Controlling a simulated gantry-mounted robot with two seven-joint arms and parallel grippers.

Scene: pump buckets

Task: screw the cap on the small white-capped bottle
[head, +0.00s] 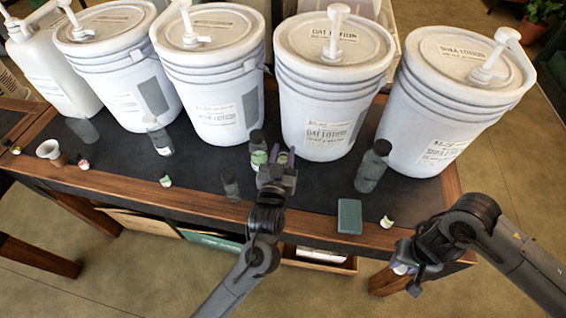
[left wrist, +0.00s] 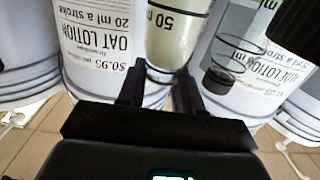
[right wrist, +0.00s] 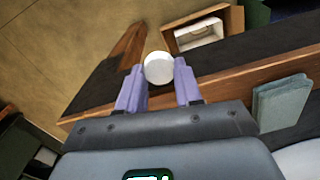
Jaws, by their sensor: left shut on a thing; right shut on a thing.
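My left gripper (head: 281,157) is shut on a small clear bottle (left wrist: 178,35) with pale yellowish contents and a "50 m…" marking. It is upside down in the left wrist view and mostly hidden by the gripper in the head view. My right gripper (head: 404,268) is shut on a round white cap (right wrist: 158,68), held between its two purple fingertips. The cap is beyond the table's front edge at the right, well apart from the bottle. The bottle's mouth is hidden.
Large white pump buckets (head: 335,85) line the back of the dark-topped table. A dark-capped bottle (head: 258,150) stands close left of my left gripper. A dark bottle (head: 371,170) and a teal block (head: 349,216) stand between the grippers. A small white-and-green item (head: 387,221) lies near the edge.

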